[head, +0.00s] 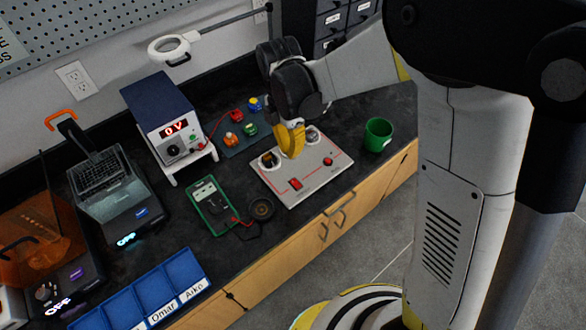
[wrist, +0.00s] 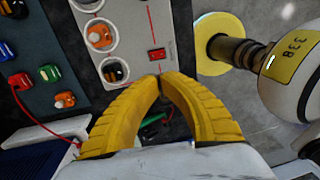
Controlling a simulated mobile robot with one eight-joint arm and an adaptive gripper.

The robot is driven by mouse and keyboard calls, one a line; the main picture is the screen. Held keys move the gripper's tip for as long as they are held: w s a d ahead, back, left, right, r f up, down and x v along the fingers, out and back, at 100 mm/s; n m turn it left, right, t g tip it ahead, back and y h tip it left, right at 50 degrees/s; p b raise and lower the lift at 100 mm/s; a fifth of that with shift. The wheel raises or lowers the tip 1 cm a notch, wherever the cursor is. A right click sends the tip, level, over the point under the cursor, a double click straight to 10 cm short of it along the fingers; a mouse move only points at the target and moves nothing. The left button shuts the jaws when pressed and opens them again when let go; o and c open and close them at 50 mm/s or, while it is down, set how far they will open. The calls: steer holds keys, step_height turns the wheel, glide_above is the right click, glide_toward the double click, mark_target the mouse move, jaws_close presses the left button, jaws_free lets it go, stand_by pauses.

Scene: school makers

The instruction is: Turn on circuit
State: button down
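The white circuit panel (head: 318,176) lies flat on the dark bench, with red lines printed on it. A red rocker switch (head: 295,184) is at its near edge and a red part (head: 327,161) is to the right. The wrist view shows a red switch (wrist: 157,55) just beyond my fingertips, and an orange part (wrist: 100,36) in a round socket. My yellow gripper (head: 291,152) is over the panel's far part, hiding some of it. In the wrist view my gripper (wrist: 160,80) has its tips together with nothing seen between them. Contact with the panel cannot be told.
A blue power supply (head: 160,110) reading 0 V stands behind left. Small coloured parts lie on a dark mat (head: 235,142). A green multimeter (head: 209,205) is left of the panel, a green mug (head: 378,136) right. Blue trays (head: 118,310) sit front left.

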mark_target(295, 185)
steer(key=f+b, duration=0.1)
steer(key=f, duration=0.3)
steer(key=s+f+b, duration=0.1)
steer(key=f+b, duration=0.1)
steer(key=f, duration=0.3)
steer(key=d+f+b, duration=0.1)
steer(key=f+b, duration=0.1)
steer(key=f, duration=0.2)
steer(key=shift+s+f, duration=0.15)
steer(key=shift+f, duration=0.15)
